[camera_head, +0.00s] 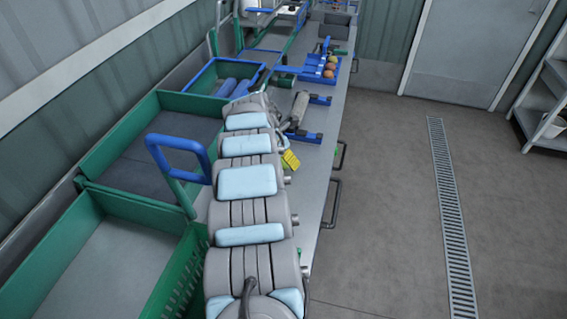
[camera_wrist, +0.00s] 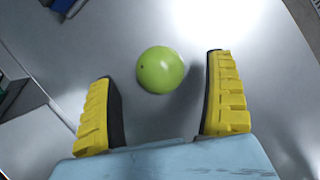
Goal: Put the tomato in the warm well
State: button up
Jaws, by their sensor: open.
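A green round tomato (camera_wrist: 160,69) lies on the smooth grey bench top in the wrist view, with a small dark spot on its left side. My gripper (camera_wrist: 161,66) is open, one yellow ridged finger on each side, with the tomato between and slightly beyond the fingertips. Neither finger appears to touch it. In the head view a yellow finger of my gripper (camera_head: 290,160) shows low over the bench beside my arm. A blue holder (camera_head: 322,66) farther along the bench carries round orange-red and dark items. I cannot tell which part is the warm well.
Green crates (camera_head: 160,262) line the left side, one with a blue handle (camera_head: 180,150). A blue stand with a grey roller (camera_head: 299,108) is on the bench beyond my gripper. The bench's right edge has dark handles (camera_head: 331,203). Floor on the right is clear.

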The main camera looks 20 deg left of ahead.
jog(key=shift+b+x, duration=0.8)
jog(key=shift+x, duration=0.1)
jog(key=shift+w+f+b, duration=0.15)
jog(key=shift+f+b, duration=0.3)
jog(key=shift+b, duration=0.1)
jog(key=shift+w+d, duration=0.1)
jog(key=shift+w, duration=0.05)
jog(key=c, duration=1)
